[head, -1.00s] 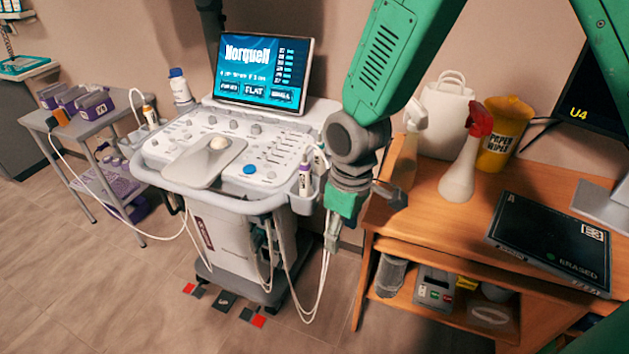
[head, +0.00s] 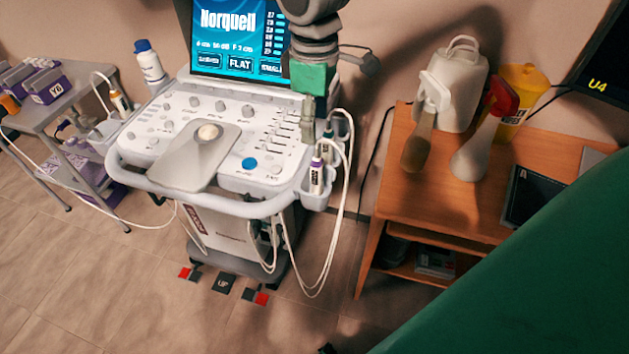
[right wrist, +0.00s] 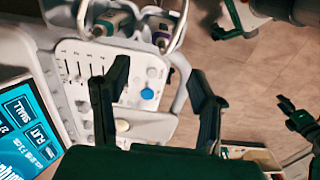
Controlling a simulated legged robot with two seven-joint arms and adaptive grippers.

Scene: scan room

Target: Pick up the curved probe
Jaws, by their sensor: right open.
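Two probes hang in the holders on the right side of the ultrasound console: a purple-banded probe (head: 316,176) in front and a teal-banded probe (head: 327,146) behind it. A third, orange-banded probe (head: 119,102) sits at the console's left side. I cannot tell which head is curved. My right gripper (head: 308,122) hangs over the console's right edge, just left of the teal-banded probe. In the right wrist view its open, empty fingers (right wrist: 157,82) point toward the panel, with the probe holders above them. A dark gripper (right wrist: 292,112), probably my left, shows at that view's right.
The console screen (head: 238,38) stands behind the panel. White probe cables (head: 325,250) loop below the right holders.

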